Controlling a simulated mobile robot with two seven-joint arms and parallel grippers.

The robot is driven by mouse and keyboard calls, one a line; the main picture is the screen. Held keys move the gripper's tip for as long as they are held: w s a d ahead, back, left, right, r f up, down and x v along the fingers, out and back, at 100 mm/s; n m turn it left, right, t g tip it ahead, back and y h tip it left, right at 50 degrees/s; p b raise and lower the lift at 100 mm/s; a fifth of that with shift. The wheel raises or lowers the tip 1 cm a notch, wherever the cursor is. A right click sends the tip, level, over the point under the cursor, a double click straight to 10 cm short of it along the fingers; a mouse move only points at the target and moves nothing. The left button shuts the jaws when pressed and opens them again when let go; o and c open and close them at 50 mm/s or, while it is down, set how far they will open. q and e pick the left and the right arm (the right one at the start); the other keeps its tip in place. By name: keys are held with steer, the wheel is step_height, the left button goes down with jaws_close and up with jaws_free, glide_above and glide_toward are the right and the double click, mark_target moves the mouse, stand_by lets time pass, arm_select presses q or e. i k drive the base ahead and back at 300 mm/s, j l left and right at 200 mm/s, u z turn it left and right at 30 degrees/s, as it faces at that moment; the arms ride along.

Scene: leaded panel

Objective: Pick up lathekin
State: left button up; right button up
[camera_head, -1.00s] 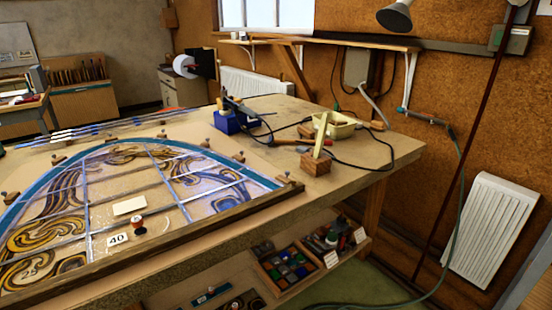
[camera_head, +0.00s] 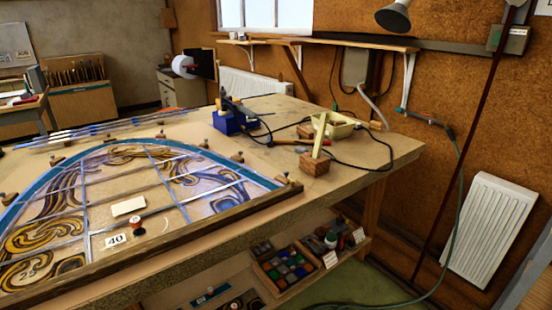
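A pale yellow flat stick (camera_head: 320,135), which looks like the lathekin, stands upright and slightly tilted in a small wooden block (camera_head: 314,167). The block sits near the right front edge of the workbench (camera_head: 365,157). The lower end of the stick is hidden in or behind the block. Neither of my grippers is in view.
The leaded panel (camera_head: 128,190) covers the bench's left part, with small wooden blocks around its rim. A blue soldering stand (camera_head: 233,123), a cream tray (camera_head: 340,127), a hammer-like tool (camera_head: 290,142) and a black cable lie near the stick. Bare bench lies right of it.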

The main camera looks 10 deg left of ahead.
mark_target(324, 116)
steer(key=i+l+u, duration=0.1)
steer(key=u, duration=0.3)
steer(key=l+u, duration=0.1)
steer(key=u, duration=0.3)
steer(key=i+l+u, duration=0.1)
steer(key=u, duration=0.3)
steer(key=i+l+u, duration=0.15)
steer(key=l+u, duration=0.25)
steer(key=l, duration=0.7)
steer(key=l+u, duration=0.45)
steer(key=l, duration=0.65)
